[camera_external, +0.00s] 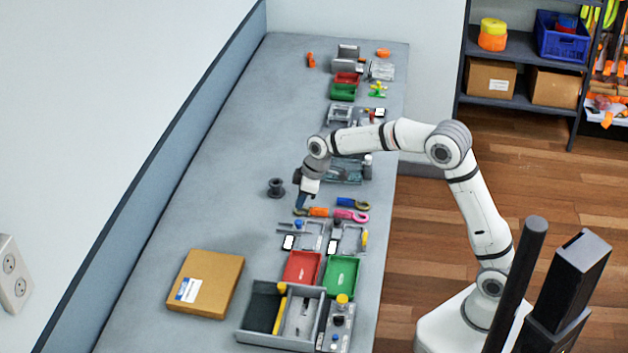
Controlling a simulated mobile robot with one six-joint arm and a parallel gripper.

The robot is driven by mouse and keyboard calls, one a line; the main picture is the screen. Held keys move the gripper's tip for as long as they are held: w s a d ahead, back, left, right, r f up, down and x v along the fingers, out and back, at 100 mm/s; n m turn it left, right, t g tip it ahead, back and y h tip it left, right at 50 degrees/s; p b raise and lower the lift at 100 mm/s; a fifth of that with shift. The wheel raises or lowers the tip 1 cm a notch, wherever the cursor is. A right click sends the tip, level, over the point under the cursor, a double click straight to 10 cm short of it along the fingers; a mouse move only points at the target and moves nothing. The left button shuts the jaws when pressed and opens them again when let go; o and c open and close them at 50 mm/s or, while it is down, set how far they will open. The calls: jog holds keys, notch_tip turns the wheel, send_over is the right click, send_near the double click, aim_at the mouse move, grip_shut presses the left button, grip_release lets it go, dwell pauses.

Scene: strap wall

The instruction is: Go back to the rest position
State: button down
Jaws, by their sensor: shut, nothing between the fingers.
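My white arm reaches from its base at the lower right over the grey bench (165,235). My gripper (300,207) points down over the middle of the bench, and its fingers are shut with nothing between them. It is close to the orange-handled tool (318,212) on the bench; I cannot tell whether they touch. A dark spool (275,187) stands just left of the gripper. A blue-handled tool (350,203) and a pink-handled tool (350,215) lie to its right.
A red bin (302,267), a green bin (341,275), a grey divided tray (262,310) and a cardboard box (205,283) are nearer on the bench. More trays and fixtures line its right side. A shelf (520,50) stands beyond. The bench's left side is mostly clear.

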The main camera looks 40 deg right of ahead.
jog(key=s+d+r+m+h+p, duration=0.1)
jog(key=s+d+r+m, duration=0.25)
jog(key=s+d, duration=0.45)
jog(key=s+d+r+m, duration=0.2)
jog(key=s+d+r, duration=0.25)
jog(key=d, duration=0.45)
jog(key=s+d+f+m+h, duration=0.1)
jog(key=s+d+m, duration=0.1)
jog(key=s+d, duration=0.3)
jog(key=s+d+f+m, duration=0.2)
jog(key=s+d, duration=0.3)
jog(key=s, duration=0.8)
jog(key=shift+s+m+h+p, duration=0.15)
jog(key=shift+m+h+p, duration=0.25)
jog(key=shift+m, duration=0.25)
